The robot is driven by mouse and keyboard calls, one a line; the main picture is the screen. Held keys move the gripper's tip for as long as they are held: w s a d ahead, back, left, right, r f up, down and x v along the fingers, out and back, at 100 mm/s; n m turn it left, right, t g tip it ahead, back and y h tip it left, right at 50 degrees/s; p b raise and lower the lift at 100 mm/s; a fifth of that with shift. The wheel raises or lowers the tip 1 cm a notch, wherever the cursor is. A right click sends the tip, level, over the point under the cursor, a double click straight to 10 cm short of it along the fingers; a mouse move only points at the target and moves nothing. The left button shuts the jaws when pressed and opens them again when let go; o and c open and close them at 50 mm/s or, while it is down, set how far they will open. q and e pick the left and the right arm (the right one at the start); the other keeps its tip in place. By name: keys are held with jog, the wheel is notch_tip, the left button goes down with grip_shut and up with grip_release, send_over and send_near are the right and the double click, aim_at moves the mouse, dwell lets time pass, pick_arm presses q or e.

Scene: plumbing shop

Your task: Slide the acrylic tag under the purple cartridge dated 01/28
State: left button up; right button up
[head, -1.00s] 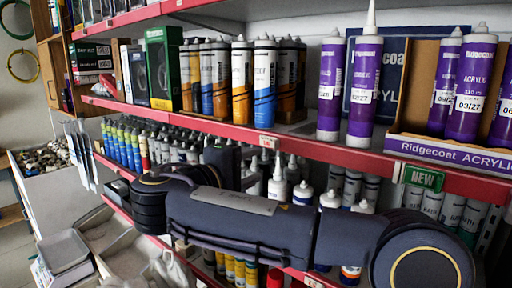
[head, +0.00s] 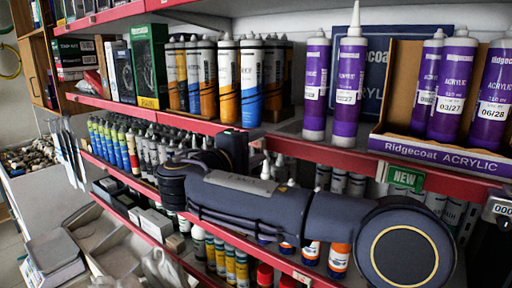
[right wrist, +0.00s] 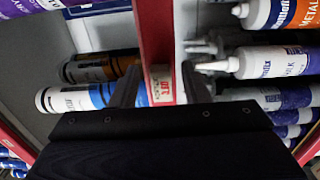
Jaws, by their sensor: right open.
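The purple cartridge (head: 315,85) whose date seems to end in /28 stands upright on the upper shelf; its first digits are unclear. A second purple cartridge (head: 349,75) with a taller nozzle stands right beside it. In the right wrist view a small white tag with red print (right wrist: 162,84) sits on the red shelf edge. It lies between the fingers of my right gripper (right wrist: 160,70), which is open, with gaps on both sides. In the head view the right gripper (head: 255,142) is at that shelf edge, left of the cartridge, and hides the tag. My left gripper is not in view.
The red shelf edge (head: 330,153) runs right, past a green NEW sign (head: 406,178). A Ridgecoat Acrylic box (head: 440,157) with more purple cartridges stands at right. Blue and orange cartridges (head: 250,80) stand above the gripper. White-nozzled cartridges fill the shelf below.

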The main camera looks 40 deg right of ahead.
aim_at(317, 155)
grip_shut()
jog(key=shift+s, duration=0.1)
jog(key=shift+s+d+f+b, duration=0.1)
jog(key=shift+s+d+b, duration=0.05)
jog(key=shift+s+b, duration=0.2)
jog(key=s+d+b, duration=0.1)
jog(key=s, duration=0.2)
jog(key=s+d+b, duration=0.1)
jog(key=s, duration=0.2)
jog(key=s+d+b, duration=0.1)
jog(key=s, duration=0.3)
jog(key=shift+b, duration=0.4)
jog(key=shift+s+d, duration=0.1)
jog(key=shift+s, duration=0.5)
grip_release()
